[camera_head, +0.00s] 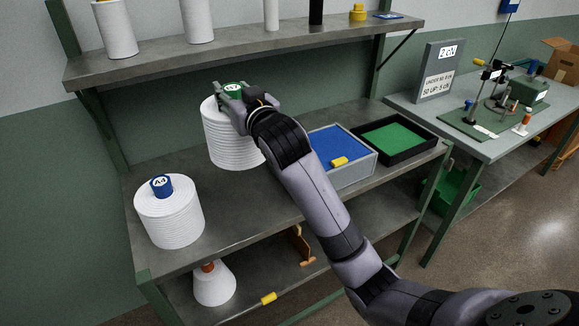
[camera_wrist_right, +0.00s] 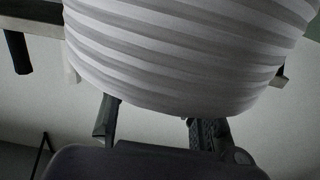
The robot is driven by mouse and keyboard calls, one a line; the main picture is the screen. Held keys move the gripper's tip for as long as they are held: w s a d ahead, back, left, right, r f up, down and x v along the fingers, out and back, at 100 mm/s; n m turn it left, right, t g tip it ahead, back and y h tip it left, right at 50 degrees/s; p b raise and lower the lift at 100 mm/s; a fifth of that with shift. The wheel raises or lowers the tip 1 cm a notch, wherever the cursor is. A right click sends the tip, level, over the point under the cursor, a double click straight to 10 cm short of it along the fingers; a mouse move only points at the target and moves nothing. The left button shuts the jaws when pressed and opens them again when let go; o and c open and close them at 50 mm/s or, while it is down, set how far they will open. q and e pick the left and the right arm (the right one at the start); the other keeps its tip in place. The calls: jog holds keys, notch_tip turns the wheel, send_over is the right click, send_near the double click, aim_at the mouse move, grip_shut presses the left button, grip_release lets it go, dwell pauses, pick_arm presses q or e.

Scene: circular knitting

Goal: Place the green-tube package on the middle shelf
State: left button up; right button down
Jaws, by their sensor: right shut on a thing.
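The green-tube package (camera_head: 231,140) is a white ribbed yarn package with a green tube top (camera_head: 233,88). It is upright over the back left part of the middle shelf (camera_head: 262,212). I cannot tell whether its base touches the shelf. My right gripper (camera_head: 233,97) is shut on the green tube at the top, partly covering it. In the right wrist view the white ribbed package (camera_wrist_right: 190,55) fills the upper part, with the gripper fingers (camera_wrist_right: 155,125) below it in the picture. My left gripper is not in view.
A blue-tube package (camera_head: 169,216) stands at the shelf's front left. A grey bin with blue lining (camera_head: 340,148) and a black tray with green lining (camera_head: 398,138) sit to the right. The upper shelf (camera_head: 240,48) holds white cones. An orange-tipped cone (camera_head: 214,285) stands below.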

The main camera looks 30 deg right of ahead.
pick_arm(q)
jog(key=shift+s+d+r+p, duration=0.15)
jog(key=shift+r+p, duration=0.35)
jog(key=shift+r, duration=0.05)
pick_arm(e)
notch_tip(320, 180, down, 19)
jog(key=shift+s, duration=0.1)
jog(key=c, duration=1.4)
grip_release()
jog(key=shift+f, duration=0.25)
jog(key=shift+c, duration=0.2)
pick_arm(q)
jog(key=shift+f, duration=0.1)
pick_arm(e)
jog(key=o, duration=0.5)
jog(key=shift+c, duration=0.2)
jog(key=shift+s+r, duration=0.15)
pick_arm(q)
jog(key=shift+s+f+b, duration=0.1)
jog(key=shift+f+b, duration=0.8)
jog(key=shift+b, duration=0.1)
pick_arm(e)
jog(key=s, duration=1.1)
jog(key=shift+s+d, duration=0.2)
jog(key=shift+s, duration=0.2)
